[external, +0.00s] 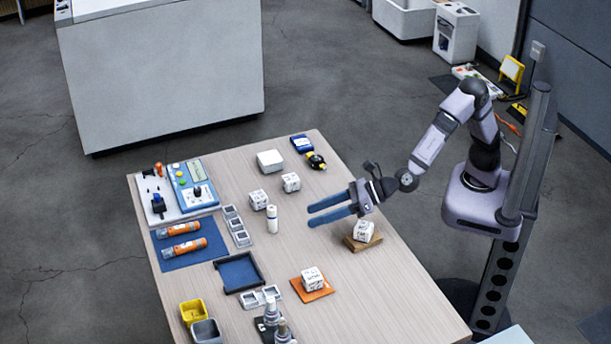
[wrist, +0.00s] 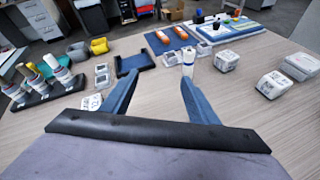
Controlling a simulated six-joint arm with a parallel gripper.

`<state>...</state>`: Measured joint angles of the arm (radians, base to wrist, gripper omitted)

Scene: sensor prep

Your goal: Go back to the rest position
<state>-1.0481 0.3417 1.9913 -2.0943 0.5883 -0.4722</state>
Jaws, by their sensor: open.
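My gripper (external: 331,207) is open and empty, held above the right half of the wooden table (external: 365,287). Its two blue fingers are spread apart and point left across the table in the external view. In the wrist view my gripper (wrist: 154,98) shows both fingers with nothing between them. A white cylinder (external: 272,219) stands upright just beyond the fingertips; it also shows in the wrist view (wrist: 188,63). A white printed cube (external: 363,231) sits on a wooden block (external: 361,243) below and beside my wrist.
Another cube (external: 312,278) sits on an orange mat (external: 312,291). More white cubes (external: 258,199) stand near the cylinder. A blue tray (external: 239,272), orange tubes on a blue mat (external: 190,257), a control panel (external: 193,183), cups (external: 193,312) and bottles (external: 271,315) line the left and front.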

